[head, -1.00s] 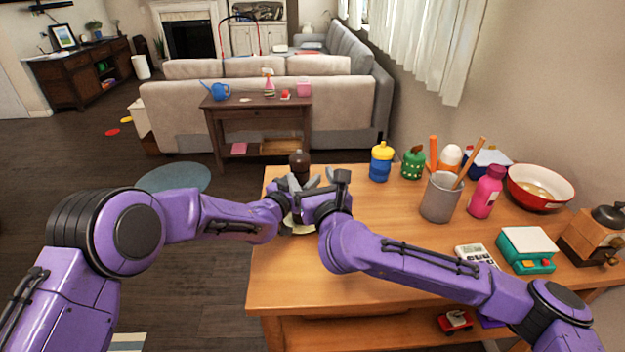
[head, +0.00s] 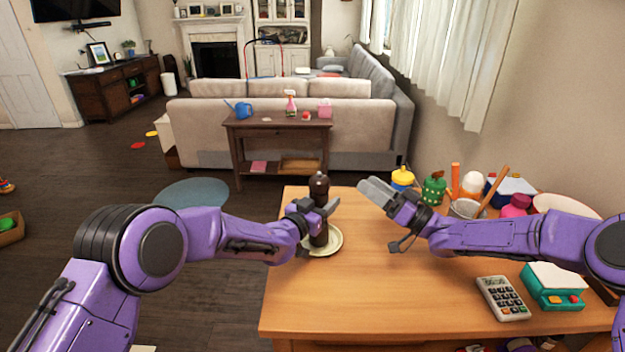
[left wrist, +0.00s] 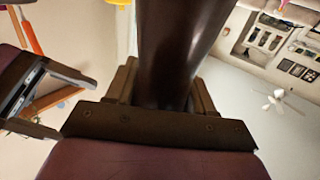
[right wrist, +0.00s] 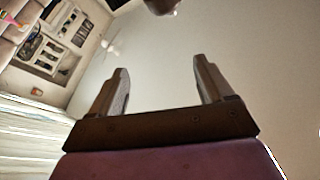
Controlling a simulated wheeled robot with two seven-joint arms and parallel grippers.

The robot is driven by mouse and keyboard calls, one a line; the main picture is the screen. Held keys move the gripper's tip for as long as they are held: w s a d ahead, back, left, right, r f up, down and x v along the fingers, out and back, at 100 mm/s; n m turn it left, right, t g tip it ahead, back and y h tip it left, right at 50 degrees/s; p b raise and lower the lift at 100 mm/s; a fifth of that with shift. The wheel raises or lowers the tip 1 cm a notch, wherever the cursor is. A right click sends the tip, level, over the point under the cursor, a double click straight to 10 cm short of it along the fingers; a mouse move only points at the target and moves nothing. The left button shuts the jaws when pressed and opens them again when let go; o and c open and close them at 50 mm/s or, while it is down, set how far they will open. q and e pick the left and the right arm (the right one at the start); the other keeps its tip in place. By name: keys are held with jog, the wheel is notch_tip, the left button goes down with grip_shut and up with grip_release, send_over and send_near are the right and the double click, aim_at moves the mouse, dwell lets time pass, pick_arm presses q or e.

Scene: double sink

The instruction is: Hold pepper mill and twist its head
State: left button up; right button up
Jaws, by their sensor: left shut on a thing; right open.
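The dark brown pepper mill (head: 319,187) stands upright on a pale plate (head: 333,243) near the table's far left corner. My left gripper (head: 325,208) is shut on the mill's body, below its head. In the left wrist view the mill's dark shaft (left wrist: 178,50) runs up between the two fingers. My right gripper (head: 372,192) is open and empty, to the right of the mill and apart from it. In the right wrist view its fingers (right wrist: 162,90) stand wide with nothing between them. A brown rounded end, likely the mill's head (right wrist: 162,5), shows at the top edge.
A yellow-topped bottle (head: 402,177), a green cactus-shaped thing (head: 434,190), a grey cup (head: 466,209) and a pink bottle (head: 515,207) stand behind my right arm. A calculator (head: 502,298) and a teal scale (head: 553,287) lie at the front right. The table's front middle is clear.

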jog(key=w+d+f+n+h, duration=0.15)
jog(key=d+h, duration=0.25)
jog(key=d, duration=0.7)
jog(key=n+g+y, duration=0.3)
jog(key=n+g, duration=0.3)
send_near(313, 179)
jog(key=w+f, duration=0.1)
jog(key=w, duration=0.1)
jog(key=x, duration=1)
jog(key=shift+w+f, duration=0.2)
jog(key=shift+f, duration=0.05)
jog(key=c, duration=1)
